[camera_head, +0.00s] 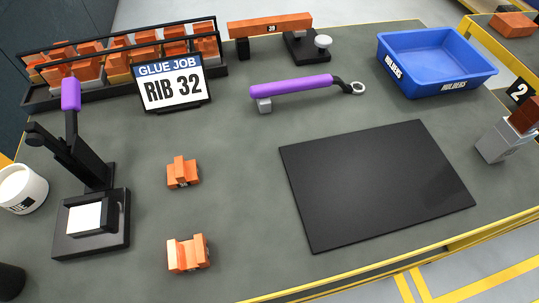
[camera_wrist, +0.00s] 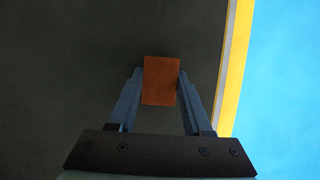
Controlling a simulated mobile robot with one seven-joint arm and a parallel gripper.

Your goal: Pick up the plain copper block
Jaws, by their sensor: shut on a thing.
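In the wrist view, my gripper (camera_wrist: 161,84) is shut on a plain copper block (camera_wrist: 161,72). The block is reddish brown and rectangular, with one finger against each side. A dark surface fills the view beneath it; the gap between block and surface cannot be judged. I cannot make out my gripper in the head view. There, a brown block (camera_head: 524,115) shows at the right edge by a light grey part (camera_head: 496,141); I cannot tell whether it is the same block.
A black mat (camera_head: 375,185) lies bare on the table. Two copper pieces (camera_head: 182,173) (camera_head: 188,254) lie left of it. A blue bin (camera_head: 436,62), a purple-handled tool (camera_head: 291,87), a rack of copper pieces (camera_head: 95,93) and a black press (camera_head: 92,222) stand around.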

